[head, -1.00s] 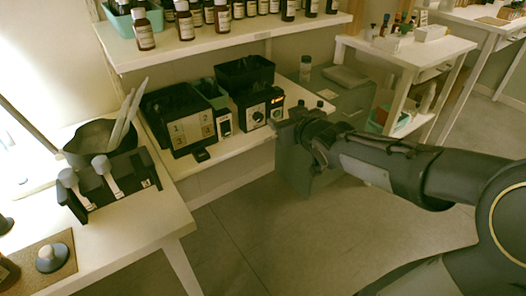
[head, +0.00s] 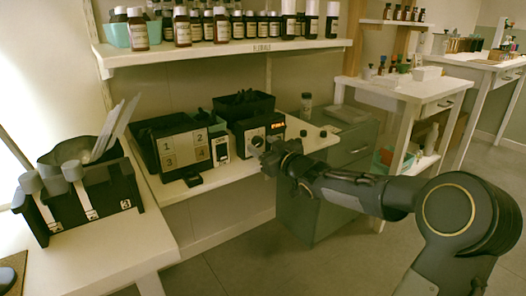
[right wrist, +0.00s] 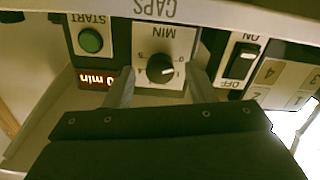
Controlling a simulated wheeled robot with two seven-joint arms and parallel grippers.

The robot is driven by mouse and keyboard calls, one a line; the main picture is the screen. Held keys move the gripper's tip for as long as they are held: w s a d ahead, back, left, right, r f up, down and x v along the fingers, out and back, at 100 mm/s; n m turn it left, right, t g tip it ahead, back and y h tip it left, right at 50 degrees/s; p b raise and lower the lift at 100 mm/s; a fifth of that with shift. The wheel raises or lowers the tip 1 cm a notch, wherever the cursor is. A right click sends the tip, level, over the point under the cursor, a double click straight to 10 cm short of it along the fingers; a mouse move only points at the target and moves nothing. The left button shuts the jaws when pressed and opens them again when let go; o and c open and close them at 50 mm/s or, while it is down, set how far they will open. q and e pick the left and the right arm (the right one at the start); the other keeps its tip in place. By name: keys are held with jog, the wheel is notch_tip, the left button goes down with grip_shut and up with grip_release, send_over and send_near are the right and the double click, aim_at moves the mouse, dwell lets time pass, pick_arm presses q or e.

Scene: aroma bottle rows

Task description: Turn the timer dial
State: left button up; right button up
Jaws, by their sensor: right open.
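The timer box (head: 262,128) stands on the white side table, with a black dial on a white face and a lit red display. In the right wrist view the timer dial (right wrist: 161,69) shows upside down, under the MIN label, beside a green START button (right wrist: 91,41) and the red display (right wrist: 97,79). My right gripper (head: 272,158) is in front of the timer's lower front. In the right wrist view its two fingers are apart, one on each side of the dial; I cannot tell whether they touch it. My left gripper is not in view.
A black ON/OFF switch (right wrist: 243,60) sits beside the dial. A black bin with numbered squares (head: 185,148) stands left of the timer. A shelf of bottles (head: 230,47) hangs above. A grey cabinet (head: 345,165) stands to the right.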

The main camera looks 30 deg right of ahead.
jog(key=shift+w, duration=0.35)
